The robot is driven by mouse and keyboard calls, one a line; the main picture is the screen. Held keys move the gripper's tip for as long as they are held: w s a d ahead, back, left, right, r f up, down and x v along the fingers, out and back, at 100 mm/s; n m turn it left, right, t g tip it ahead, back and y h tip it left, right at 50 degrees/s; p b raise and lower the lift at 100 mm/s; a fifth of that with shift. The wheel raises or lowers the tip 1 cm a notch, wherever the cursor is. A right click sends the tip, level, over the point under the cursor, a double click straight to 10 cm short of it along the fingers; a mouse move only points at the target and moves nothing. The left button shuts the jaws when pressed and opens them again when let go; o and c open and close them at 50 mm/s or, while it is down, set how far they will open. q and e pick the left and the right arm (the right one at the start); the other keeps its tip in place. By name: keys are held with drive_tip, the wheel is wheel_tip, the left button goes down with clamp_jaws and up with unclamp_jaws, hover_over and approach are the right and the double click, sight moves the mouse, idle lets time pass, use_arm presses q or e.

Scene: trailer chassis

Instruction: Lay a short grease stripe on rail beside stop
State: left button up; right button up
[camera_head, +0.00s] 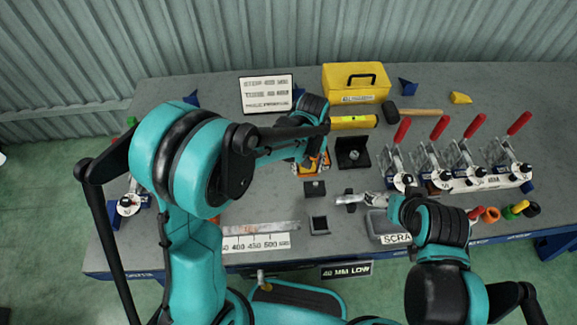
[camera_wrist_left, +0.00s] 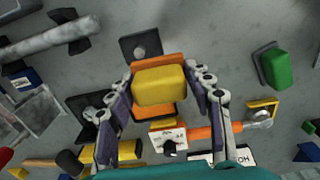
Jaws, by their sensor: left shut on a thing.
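My left gripper (camera_wrist_left: 165,112) is shut on a yellow block with orange edges (camera_wrist_left: 160,86), held between its two fingers above the bench. In the head view my left gripper (camera_head: 315,160) hides most of it. A grey metal rail (camera_wrist_left: 45,42) with a black piece on it, possibly the stop (camera_wrist_left: 79,46), lies apart from the held block. The rail also shows in the head view (camera_head: 372,197), partly behind my right arm. My right gripper (camera_head: 393,207) is near the rail's right end; its fingers are not clear. I see no grease stripe.
Small black fixtures (camera_head: 352,152) stand close to my left gripper. A row of red-handled clamps (camera_head: 435,155) fills the right side. A yellow toolbox (camera_head: 356,82), a yellow level (camera_head: 353,122) and a mallet (camera_head: 415,112) lie behind. A scrap tray (camera_head: 379,222) sits at the front.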

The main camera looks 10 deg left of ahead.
use_arm(q)
drive_tip(key=b, duration=0.3)
hover_over(276, 175)
wheel_tip(276, 175, down, 7)
drive_tip(key=shift+r, duration=0.1)
drive_tip(key=shift+f+b, duration=0.9)
drive_tip(key=shift+f, duration=1.15)
drive_tip(key=shift+f, duration=0.2)
drive_tip(key=shift+s+d+f+b, duration=0.1)
drive_tip(key=shift+b, duration=0.3)
drive_tip(key=o, duration=1.2)
drive_tip(key=shift+c, duration=0.2)
drive_tip(key=shift+o, duration=0.3)
drive_tip(key=shift+f, duration=0.1)
